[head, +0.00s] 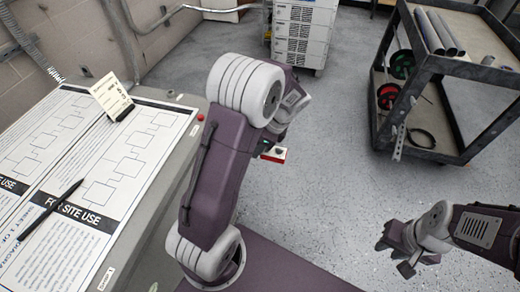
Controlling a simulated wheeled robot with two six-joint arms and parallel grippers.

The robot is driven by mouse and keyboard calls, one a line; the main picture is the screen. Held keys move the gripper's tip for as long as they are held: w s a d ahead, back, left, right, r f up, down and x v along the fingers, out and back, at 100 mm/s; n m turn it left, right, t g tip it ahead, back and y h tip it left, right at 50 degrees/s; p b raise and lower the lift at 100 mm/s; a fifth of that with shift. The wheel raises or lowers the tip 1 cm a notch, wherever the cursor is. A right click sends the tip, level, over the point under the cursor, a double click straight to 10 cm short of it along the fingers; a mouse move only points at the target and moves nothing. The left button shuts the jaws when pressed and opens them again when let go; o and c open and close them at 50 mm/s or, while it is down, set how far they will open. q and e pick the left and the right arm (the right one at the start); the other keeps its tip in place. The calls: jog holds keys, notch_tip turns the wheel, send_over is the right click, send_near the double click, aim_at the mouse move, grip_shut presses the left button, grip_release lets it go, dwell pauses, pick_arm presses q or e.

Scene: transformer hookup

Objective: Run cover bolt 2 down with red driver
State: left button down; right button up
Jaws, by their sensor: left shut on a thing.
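My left arm rises across the middle of the head view and bends at its elbow. My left gripper (265,145) is mostly hidden behind that arm. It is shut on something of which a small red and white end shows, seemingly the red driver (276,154). The driver's bit and the rest of its body are hidden. My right gripper (408,262) is at the lower right above the floor, with nothing visible in it; its finger gap is unclear. No transformer cover and no cover bolt can be seen.
A grey bench (152,205) at left bears printed sheets (85,160), a black pen (52,208) and an upright card (111,96). A dark cart (440,68) with pipes and cable spools stands at upper right. White stacked units (304,32) stand at the back. Floor between is clear.

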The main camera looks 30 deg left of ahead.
pick_arm(q)
jog(key=shift+s+a+p, duration=0.1)
jog(key=shift+a+p, duration=0.35)
jog(key=shift+p, duration=0.8)
dwell(2.4)
dwell(0.4)
jog(key=shift+w+d+p, duration=0.2)
jog(key=shift+d+p, duration=0.1)
jog(key=shift+d, duration=0.45)
jog(key=shift+w+d+p, duration=0.15)
jog(key=shift+d+p, duration=0.15)
jog(key=shift+d, duration=0.4)
jog(key=shift+w+d+p, duration=0.2)
jog(key=shift+d+p, duration=0.1)
jog(key=shift+d, duration=0.45)
